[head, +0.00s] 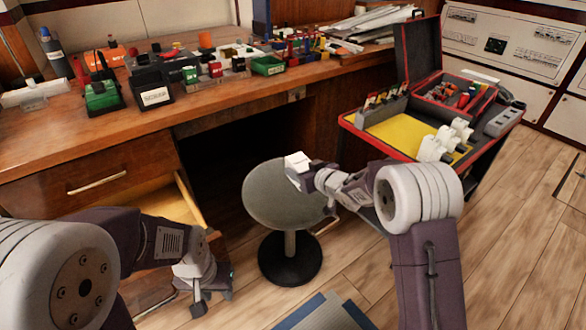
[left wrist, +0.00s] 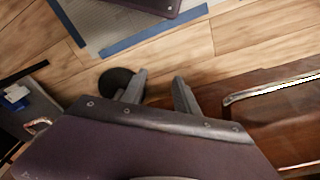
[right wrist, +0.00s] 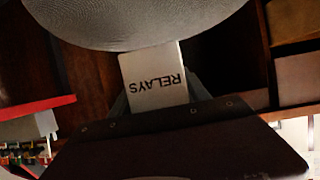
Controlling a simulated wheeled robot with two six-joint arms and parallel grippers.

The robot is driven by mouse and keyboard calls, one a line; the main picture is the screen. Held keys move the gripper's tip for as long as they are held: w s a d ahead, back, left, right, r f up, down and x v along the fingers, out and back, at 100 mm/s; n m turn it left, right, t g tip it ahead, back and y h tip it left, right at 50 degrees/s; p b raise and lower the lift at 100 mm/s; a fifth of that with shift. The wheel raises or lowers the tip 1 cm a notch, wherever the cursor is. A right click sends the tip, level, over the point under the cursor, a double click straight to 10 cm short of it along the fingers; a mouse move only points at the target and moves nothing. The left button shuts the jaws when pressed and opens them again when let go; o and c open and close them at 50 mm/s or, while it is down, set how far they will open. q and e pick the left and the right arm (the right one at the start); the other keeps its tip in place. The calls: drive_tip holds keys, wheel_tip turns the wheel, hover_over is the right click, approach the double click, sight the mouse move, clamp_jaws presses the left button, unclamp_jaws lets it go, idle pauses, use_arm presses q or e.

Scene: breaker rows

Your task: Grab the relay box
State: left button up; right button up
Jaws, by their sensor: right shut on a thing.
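The relay box is a small pale box (right wrist: 155,78) lettered "RELAYS", upside down in the right wrist view. My right gripper (right wrist: 158,102) is shut on it; the box hides most of the fingers. In the head view the white box (head: 297,160) is at the tip of my right gripper (head: 302,178), in front of the round stool seat. My left gripper (head: 208,292) hangs low at the open drawer, left of the stool. In the left wrist view its two fingers (left wrist: 158,92) are apart with nothing between them.
The grey stool (head: 270,212) stands in front of the wooden desk (head: 120,150), which is crowded with small boxes and tools. An open drawer (head: 180,203) is at lower left. A red-edged tool case (head: 375,140) stands at right. The floor (head: 350,265) right of the stool is mostly clear.

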drive_tip(key=s+d+r+p, duration=0.2)
drive_tip(key=d+r+p, duration=0.3)
drive_tip(key=d, duration=0.4)
drive_tip(key=shift+r, duration=0.3)
